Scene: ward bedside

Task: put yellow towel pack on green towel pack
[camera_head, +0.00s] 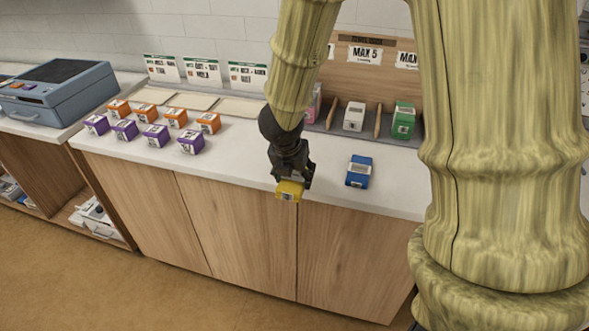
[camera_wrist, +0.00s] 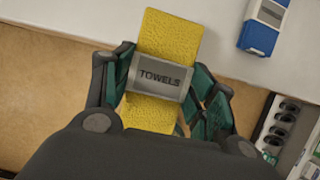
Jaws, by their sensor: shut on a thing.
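The yellow towel pack (camera_head: 289,190) is held in my gripper (camera_head: 291,180) at the front edge of the counter. In the wrist view the yellow towel pack (camera_wrist: 168,38) has a grey band reading "TOWELS", and the fingers of my gripper (camera_wrist: 160,95) are shut on its two sides. The green towel pack (camera_head: 404,120) stands in a slot of the wooden rack at the back right, partly beside my arm. It is not in the wrist view.
A blue pack (camera_head: 359,171) lies on the counter (camera_head: 330,190) right of my gripper. A white pack (camera_head: 354,116) and a partly hidden pink one stand in the rack (camera_head: 377,80). Several orange and purple packs (camera_head: 190,139) stand left. A blue-grey machine (camera_head: 58,92) is far left.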

